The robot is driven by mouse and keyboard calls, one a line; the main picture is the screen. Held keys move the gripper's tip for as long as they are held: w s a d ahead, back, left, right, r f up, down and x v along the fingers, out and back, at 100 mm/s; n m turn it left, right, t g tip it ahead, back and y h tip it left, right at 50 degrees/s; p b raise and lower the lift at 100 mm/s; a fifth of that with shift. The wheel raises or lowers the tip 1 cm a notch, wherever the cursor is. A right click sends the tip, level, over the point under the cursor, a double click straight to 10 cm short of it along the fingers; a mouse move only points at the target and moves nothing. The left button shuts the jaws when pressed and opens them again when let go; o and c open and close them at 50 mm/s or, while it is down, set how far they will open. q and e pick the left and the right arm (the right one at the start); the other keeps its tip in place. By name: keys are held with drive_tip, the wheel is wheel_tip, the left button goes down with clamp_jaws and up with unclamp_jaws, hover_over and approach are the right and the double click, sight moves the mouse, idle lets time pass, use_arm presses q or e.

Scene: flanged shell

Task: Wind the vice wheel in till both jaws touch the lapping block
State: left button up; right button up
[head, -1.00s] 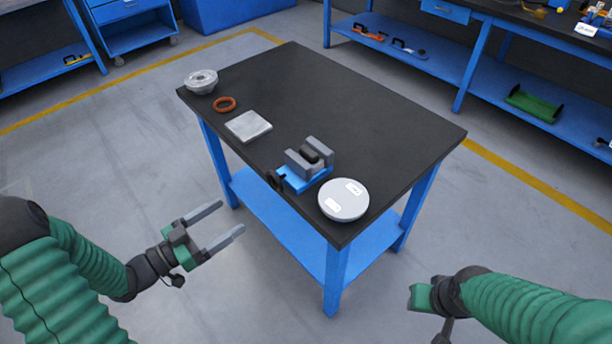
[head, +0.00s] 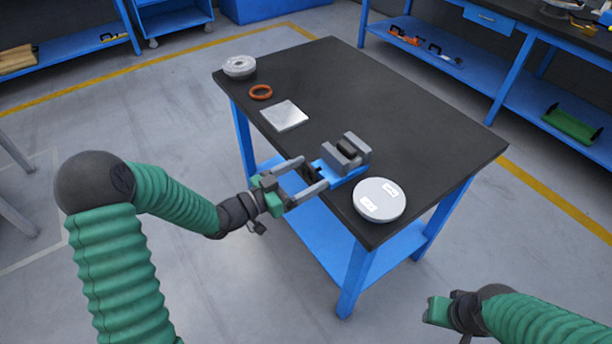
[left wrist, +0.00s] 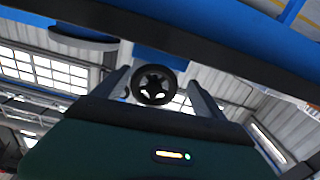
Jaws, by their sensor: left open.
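The vice (head: 334,171) has a blue base and grey jaws and sits near the table's front edge. The dark lapping block (head: 347,149) is between the jaws; I cannot tell whether both touch it. The black spoked vice wheel (left wrist: 154,84) shows in the left wrist view between my two fingers. Contact with the wheel cannot be told. My right gripper (head: 438,312) is at the lower right, away from the table; its fingers are not clear.
On the black table top (head: 410,115) a round pale disc (head: 380,200) lies close right of the vice. A grey plate (head: 284,116), an orange ring (head: 261,92) and a grey flanged part (head: 239,66) lie to the left. The table's back half is clear.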

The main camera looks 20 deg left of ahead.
use_arm(q)
drive_tip(key=shift+d, duration=0.25)
drive_tip(key=shift+d+r, duration=0.1)
drive_tip(key=shift+d, duration=0.25)
drive_tip(key=c, duration=0.5)
drive_tip(key=shift+a, duration=0.25)
drive_tip(key=c, duration=0.9)
drive_tip(key=shift+o, duration=0.2)
drive_tip(key=shift+s+d+r+n+p, duration=0.15)
drive_tip(key=shift+n+p, duration=0.25)
drive_tip(key=shift+p, duration=0.55)
drive_tip(key=shift+n, duration=0.3)
drive_tip(key=shift+f, duration=0.3)
drive_tip(key=o, duration=1.4)
drive_tip(key=shift+a, duration=0.2)
drive_tip(key=shift+c, duration=0.2)
use_arm(e)
drive_tip(key=shift+d+r, duration=0.25)
drive_tip(key=shift+r, duration=0.75)
